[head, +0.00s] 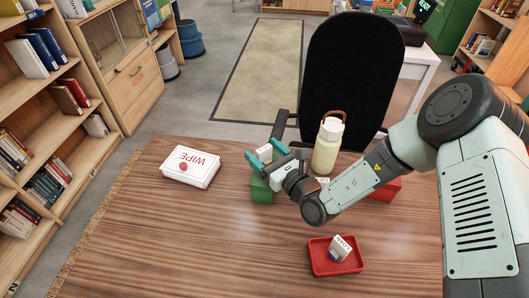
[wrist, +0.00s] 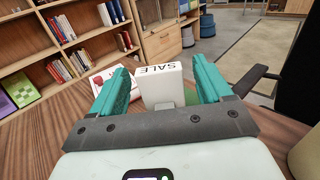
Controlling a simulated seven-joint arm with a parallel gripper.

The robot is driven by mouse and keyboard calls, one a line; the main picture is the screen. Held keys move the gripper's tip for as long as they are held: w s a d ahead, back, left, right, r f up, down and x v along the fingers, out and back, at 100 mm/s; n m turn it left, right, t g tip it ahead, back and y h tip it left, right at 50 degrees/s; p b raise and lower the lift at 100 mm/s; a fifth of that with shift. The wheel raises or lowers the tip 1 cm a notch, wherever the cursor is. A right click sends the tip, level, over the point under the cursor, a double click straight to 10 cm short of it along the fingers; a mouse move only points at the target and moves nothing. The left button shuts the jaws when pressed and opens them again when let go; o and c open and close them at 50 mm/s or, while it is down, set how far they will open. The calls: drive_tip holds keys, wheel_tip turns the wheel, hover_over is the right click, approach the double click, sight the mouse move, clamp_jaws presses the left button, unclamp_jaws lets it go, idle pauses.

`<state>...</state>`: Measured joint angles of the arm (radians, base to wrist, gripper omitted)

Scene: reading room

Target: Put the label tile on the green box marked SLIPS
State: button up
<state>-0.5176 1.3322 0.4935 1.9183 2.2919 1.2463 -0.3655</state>
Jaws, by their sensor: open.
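A white label tile (wrist: 161,86) lettered SALE stands between the fingers of my gripper (wrist: 162,88) in the wrist view, its lettering upside down. Its white top also shows at the gripper in the head view (head: 264,152). My gripper (head: 264,157) is open, with a teal finger on each side of the tile. The green box (head: 261,191) is directly below the gripper, and a bit of green (wrist: 181,100) shows behind the tile's foot. The tile appears to be upright on the box, but the contact is hidden. No SLIPS marking is visible.
A cream bottle (head: 327,150) with a brown handle stands close right of the gripper. A red box (head: 386,189) is partly behind my arm. A red tray (head: 321,264) holds a small white lettered block (head: 341,247). A white WIPE box (head: 190,170) is left. The table's front left is clear.

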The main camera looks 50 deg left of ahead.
drive_tip(key=d, duration=1.1)
drive_tip(key=shift+d, duration=0.3)
drive_tip(key=d+r+n+g+h, duration=0.2)
drive_tip(key=d+r+n+g, duration=0.2)
drive_tip(key=r+n, duration=0.3)
drive_tip(key=d+r+n+g+h, duration=0.3)
drive_tip(key=d+r+n, duration=0.25)
drive_tip(key=r, duration=0.45)
drive_tip(key=d+r+n+t+h, duration=0.2)
drive_tip(key=d+r+t+h, duration=0.2)
drive_tip(key=d, duration=0.6)
drive_tip(key=s+d+r+n+t+h, duration=0.1)
drive_tip(key=d+r+t+h, duration=0.3)
drive_tip(key=d, duration=0.6)
drive_tip(key=s+d+r+n+t+h, duration=0.1)
drive_tip(key=d+r+n+t+h, duration=0.2)
drive_tip(key=d+r, duration=0.4)
drive_tip(key=d+t+h, duration=0.1)
drive_tip(key=d+h, duration=0.1)
drive_tip(key=d, duration=0.2)
drive_tip(key=shift+s+r+t, duration=0.25)
drive_tip(key=shift+r+t, duration=0.05)
drive_tip(key=shift+r, duration=0.1)
